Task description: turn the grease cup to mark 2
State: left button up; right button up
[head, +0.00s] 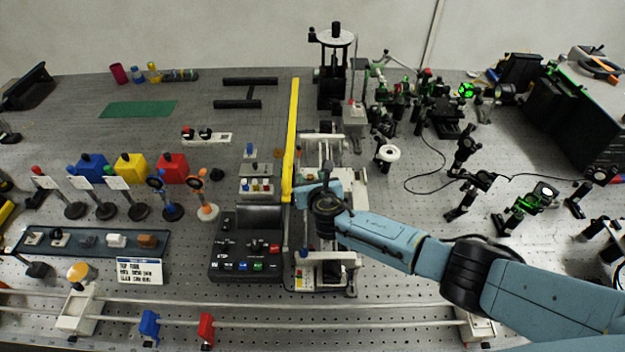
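My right arm comes in from the lower right, and its gripper (323,207) is over a light-coloured slide-like bench unit (325,262) just right of the yellow bar. The wrist is seen from above and hides the fingertips, so I cannot tell whether they are open or touching anything. I cannot make out a grease cup or its marks; the part of the unit under the wrist is hidden. My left gripper is not in view.
A yellow bar (291,140) runs along the unit's left side. A black control box (245,255) stands left of the wrist. Black optics mounts (465,150) fill the right side. A front rail (260,323) carries blue and red clamps.

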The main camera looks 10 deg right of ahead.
jog(key=shift+s, duration=0.1)
jog(key=shift+s+r, duration=0.15)
jog(key=shift+s, duration=0.1)
jog(key=p+v, duration=0.1)
jog(key=v, duration=1.1)
jog(key=shift+s+r+p, duration=0.15)
jog(key=shift+s+p, duration=0.15)
jog(key=shift+p, duration=0.05)
